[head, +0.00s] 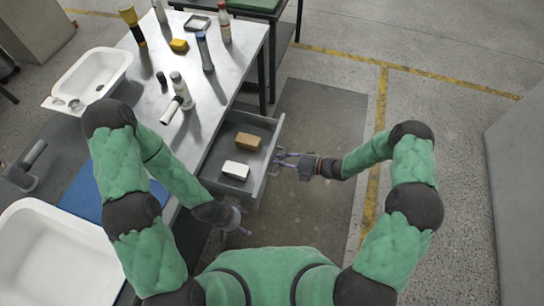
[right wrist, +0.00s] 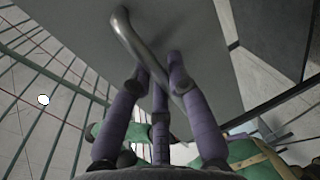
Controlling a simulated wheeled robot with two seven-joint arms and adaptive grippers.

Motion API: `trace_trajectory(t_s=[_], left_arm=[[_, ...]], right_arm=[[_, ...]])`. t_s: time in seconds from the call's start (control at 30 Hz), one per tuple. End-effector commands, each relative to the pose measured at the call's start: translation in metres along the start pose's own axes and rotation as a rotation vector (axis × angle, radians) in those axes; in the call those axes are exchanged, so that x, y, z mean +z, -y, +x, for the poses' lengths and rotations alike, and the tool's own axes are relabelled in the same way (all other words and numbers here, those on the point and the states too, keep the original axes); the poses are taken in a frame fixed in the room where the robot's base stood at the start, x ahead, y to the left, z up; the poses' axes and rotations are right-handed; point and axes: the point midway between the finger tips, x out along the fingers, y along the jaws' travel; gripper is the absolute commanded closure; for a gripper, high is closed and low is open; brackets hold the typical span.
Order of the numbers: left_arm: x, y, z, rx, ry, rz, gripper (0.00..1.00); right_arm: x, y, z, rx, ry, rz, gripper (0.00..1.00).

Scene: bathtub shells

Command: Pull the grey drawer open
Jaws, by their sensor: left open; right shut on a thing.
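The grey drawer (head: 269,165) stands pulled out from under the metal-topped table in the head view. A brown block (head: 248,141) and a white block (head: 235,170) lie inside it. My right gripper (head: 283,158) is at the drawer's front. In the right wrist view, the curved metal handle (right wrist: 128,36) runs between the purple fingers (right wrist: 160,75), which are shut on it; the grey drawer front (right wrist: 190,35) is behind. My left gripper (head: 240,222) is open and empty, near the drawer's lower front corner.
The metal table (head: 222,100) holds several bottles, a yellow block (head: 179,45) and a white handled tool (head: 172,109). White tub shells (head: 92,77) (head: 45,255) are at the left. The floor (head: 320,115) right of the drawer is clear.

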Motion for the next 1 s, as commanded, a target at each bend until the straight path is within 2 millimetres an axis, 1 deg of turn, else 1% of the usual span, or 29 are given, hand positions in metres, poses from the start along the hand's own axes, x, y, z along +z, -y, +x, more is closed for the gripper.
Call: trace_trajectory(t_s=[0.13,0.47,0.5,0.57,0.87,1.0], left_arm=[[0.0002,-0.0002,-0.0007,0.000,0.000,0.000,0.22],[0.0001,-0.0002,-0.0006,0.000,0.000,0.000,0.22],[0.0001,-0.0002,-0.0006,0.000,0.000,0.000,0.22],[0.0001,-0.0002,-0.0006,0.000,0.000,0.000,0.22],[0.0000,-0.0003,-0.0007,0.000,0.000,0.000,0.22],[0.0000,-0.0003,-0.0007,0.000,0.000,0.000,0.22]], right_arm=[[-0.0019,0.0023,-0.0042,-0.002,-0.003,0.003,1.00],[-0.0021,0.0028,-0.0045,-0.002,-0.003,0.003,1.00],[-0.0021,0.0028,-0.0044,-0.003,-0.003,0.003,0.73],[-0.0020,0.0027,-0.0044,-0.002,-0.003,0.003,0.58],[-0.0007,0.0017,-0.0049,-0.001,-0.001,0.001,0.58],[0.0003,0.0017,-0.0117,-0.001,0.001,0.000,0.58]])
